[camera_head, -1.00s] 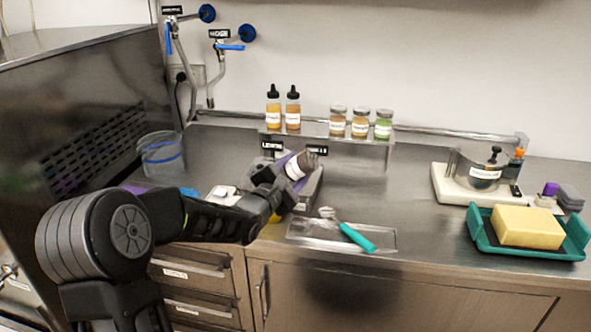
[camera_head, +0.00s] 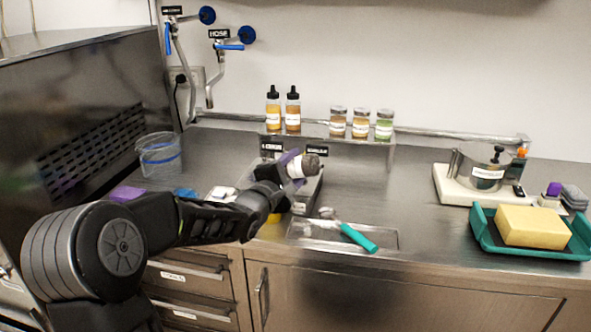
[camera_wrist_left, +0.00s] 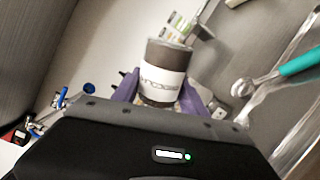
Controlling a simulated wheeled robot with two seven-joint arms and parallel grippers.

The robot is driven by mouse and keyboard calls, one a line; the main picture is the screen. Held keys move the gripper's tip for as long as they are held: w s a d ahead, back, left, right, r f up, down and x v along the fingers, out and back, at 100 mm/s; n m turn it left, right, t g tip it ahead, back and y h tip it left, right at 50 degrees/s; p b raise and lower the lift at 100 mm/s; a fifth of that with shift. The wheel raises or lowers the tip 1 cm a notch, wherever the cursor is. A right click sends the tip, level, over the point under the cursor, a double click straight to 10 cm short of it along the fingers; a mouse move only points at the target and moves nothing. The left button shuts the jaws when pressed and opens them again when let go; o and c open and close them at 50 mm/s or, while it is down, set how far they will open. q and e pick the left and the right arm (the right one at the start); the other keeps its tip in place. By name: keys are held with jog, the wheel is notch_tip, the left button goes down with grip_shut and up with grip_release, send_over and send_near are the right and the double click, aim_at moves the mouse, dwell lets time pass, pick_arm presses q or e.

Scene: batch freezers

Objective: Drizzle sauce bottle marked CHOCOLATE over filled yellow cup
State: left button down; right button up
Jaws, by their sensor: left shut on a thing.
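My left gripper (camera_head: 294,168) is shut on a dark bottle (camera_head: 308,164) with a white label, which also shows in the left wrist view (camera_wrist_left: 163,76) between the purple fingers. The bottle is held tilted, nearly on its side, above the counter around a grey scale-like stand. Its label text cannot be read clearly. A small yellow patch (camera_head: 274,217), likely the yellow cup, shows under my left wrist; the arm hides most of it, so its contents cannot be seen. My right gripper is not in view.
Two dropper bottles (camera_head: 282,112) and several jars (camera_head: 360,124) stand on a back shelf. A teal-handled scoop (camera_head: 358,238) lies on a metal tray (camera_head: 300,234). A clear bucket (camera_head: 160,158) stands left; a teal tray (camera_head: 482,228) with a yellow block sits right. The right-centre counter is clear.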

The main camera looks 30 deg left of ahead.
pick_arm(q)
jog(key=shift+r, duration=0.1)
jog(key=r+m+b, duration=0.1)
jog(key=m, duration=0.2)
jog(key=shift+r, duration=0.2)
jog(key=shift+r+m, duration=0.5)
jog(key=shift+m, duration=0.3)
jog(key=shift+r+b, duration=0.1)
jog(key=shift+b, duration=0.2)
jog(key=shift+r+m, duration=0.35)
jog(key=shift+m, duration=0.35)
jog(key=shift+r+m+b, duration=0.35)
jog(key=shift+r+m, duration=0.7)
jog(key=shift+m, duration=0.55)
